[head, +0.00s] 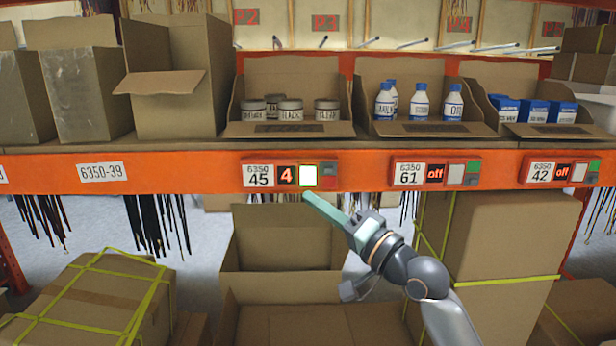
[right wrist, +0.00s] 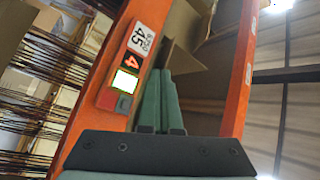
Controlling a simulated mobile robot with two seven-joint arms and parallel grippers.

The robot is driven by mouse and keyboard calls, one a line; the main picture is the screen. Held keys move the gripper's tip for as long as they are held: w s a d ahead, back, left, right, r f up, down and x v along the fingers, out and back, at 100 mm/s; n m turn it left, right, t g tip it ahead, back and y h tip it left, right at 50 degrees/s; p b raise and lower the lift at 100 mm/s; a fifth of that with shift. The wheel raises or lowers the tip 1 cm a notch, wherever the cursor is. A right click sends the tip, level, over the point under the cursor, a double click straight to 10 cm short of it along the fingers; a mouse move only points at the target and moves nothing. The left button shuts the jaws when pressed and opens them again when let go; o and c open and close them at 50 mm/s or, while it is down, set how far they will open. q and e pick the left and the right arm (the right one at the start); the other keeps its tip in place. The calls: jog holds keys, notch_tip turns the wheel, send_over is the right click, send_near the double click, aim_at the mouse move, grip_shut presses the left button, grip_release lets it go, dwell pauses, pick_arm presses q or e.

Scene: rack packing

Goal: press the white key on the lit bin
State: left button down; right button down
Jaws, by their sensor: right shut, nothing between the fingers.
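The lit bin label, 6350 45 with a glowing 4 (head: 287,175), is on the orange shelf beam. Its white key (head: 308,175) is bright with a yellow-green edge, and it also shows in the right wrist view (right wrist: 125,82). My right gripper (head: 308,197) is shut and empty. Its green fingers reach up from the lower right, with the tips just below the key in the head view. In the right wrist view the fingers (right wrist: 161,75) appear to the right of the key. I cannot tell whether they touch the beam. My left gripper is not in view.
The labels 61 (head: 410,174) and 42 (head: 542,173) on the same beam read off. Above the lit label is an open carton (head: 290,130) with several jars. Cartons of bottles and blue boxes stand further right. A large open box (head: 285,310) is below the beam.

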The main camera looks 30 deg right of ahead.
aim_at(315, 185)
jog(key=shift+w, duration=0.1)
jog(key=shift+w+d+b, duration=0.55)
jog(key=shift+w+d, duration=0.2)
jog(key=shift+w, duration=0.5)
jog(key=shift+w+d+b, duration=0.5)
jog(key=shift+w+d, duration=0.3)
jog(key=shift+w, duration=0.4)
jog(key=shift+w+d+b, duration=0.55)
jog(key=shift+w+d, duration=0.2)
jog(key=shift+w, duration=0.5)
jog(key=shift+w+d, duration=0.2)
jog(key=shift+w, duration=0.15)
jog(key=shift+w+d, duration=0.25)
jog(key=shift+w, duration=0.1)
jog(key=shift+s+a, duration=0.45)
jog(key=shift+s, duration=0.25)
